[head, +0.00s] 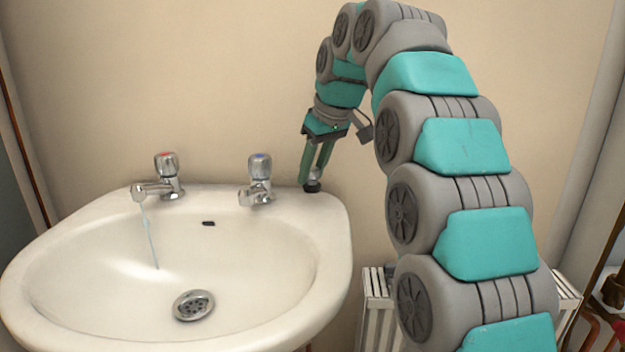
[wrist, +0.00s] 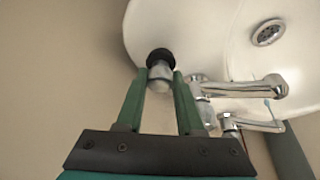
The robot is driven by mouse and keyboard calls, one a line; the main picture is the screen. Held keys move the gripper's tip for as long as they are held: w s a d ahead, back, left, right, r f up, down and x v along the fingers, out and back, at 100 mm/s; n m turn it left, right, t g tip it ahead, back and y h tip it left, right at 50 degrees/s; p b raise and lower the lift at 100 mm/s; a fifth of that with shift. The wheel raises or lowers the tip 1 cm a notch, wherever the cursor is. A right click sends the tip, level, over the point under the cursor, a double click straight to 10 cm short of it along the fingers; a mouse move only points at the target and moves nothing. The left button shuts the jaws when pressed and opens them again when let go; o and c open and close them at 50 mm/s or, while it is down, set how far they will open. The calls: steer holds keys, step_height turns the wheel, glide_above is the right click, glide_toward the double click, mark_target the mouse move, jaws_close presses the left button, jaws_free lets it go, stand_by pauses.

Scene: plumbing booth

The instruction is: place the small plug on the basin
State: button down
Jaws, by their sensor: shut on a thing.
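The small plug (head: 312,185) has a black base and a silvery upper part. It is at the back right corner of the white basin (head: 335,240), upright, with its base at the rim surface; I cannot tell for certain whether it touches. My gripper (head: 318,172) points down and is shut on the plug's silvery part. In the wrist view the plug (wrist: 160,60) sits between the green fingertips (wrist: 160,75), its black base against the white basin rim (wrist: 135,35).
The red-topped tap (head: 165,178) runs a thin stream of water at the left. The blue-topped tap (head: 259,180) stands left of my gripper. The drain (head: 194,305) is open. A white radiator (head: 376,310) is below right. The wall is close behind.

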mark_target(312, 186)
steer(key=shift+f, duration=1.1)
steer(key=shift+f, duration=0.15)
steer(key=c, duration=0.5)
jaws_free()
steer(key=shift+c, duration=0.2)
